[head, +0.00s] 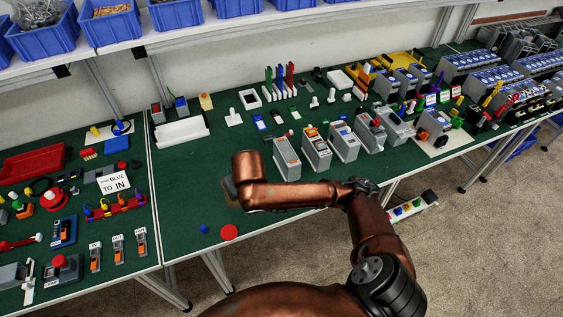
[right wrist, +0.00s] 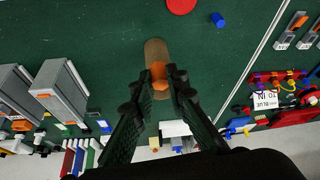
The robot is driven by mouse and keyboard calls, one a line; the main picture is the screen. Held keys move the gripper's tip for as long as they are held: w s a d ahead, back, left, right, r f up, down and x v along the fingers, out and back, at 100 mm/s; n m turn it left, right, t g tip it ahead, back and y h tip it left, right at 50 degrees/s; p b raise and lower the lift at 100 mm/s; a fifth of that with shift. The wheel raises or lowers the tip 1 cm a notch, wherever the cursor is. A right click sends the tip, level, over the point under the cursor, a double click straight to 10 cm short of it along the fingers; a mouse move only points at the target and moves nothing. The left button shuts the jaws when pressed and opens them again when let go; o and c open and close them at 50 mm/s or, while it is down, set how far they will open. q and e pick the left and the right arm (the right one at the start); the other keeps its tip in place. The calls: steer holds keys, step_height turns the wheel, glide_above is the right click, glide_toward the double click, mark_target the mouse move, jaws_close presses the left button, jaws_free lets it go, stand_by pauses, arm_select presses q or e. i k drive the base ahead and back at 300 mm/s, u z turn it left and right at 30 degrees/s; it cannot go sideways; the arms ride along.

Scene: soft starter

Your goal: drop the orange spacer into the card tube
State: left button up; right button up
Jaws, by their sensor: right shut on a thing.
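The brown card tube (right wrist: 156,50) stands on the green table top, below my right fingertips in the right wrist view. In the head view a brown edge of it (head: 229,190) shows beside my right wrist. My right gripper (right wrist: 162,76) is shut on the orange spacer (right wrist: 158,70), which shows between the fingertips and overlaps the tube's near end in the picture. I cannot tell whether the spacer is inside the tube's mouth or just above it. In the head view my arm hides the spacer and the fingers. My left gripper is not in view.
A red disc (head: 229,232) and a small blue cylinder (head: 203,229) lie near the table's front edge. Grey modules (head: 287,158) stand to the right. A white tray (head: 181,132) stands behind. The mat left of the tube is mostly clear.

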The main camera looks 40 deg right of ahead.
mark_target(235, 202)
steer(key=z, duration=0.7)
steer(key=k, duration=0.95)
steer(key=z, duration=0.9)
steer(key=i, duration=1.6)
steer(key=u, duration=1.25)
steer(key=i, duration=0.4)
steer(key=u, duration=0.45)
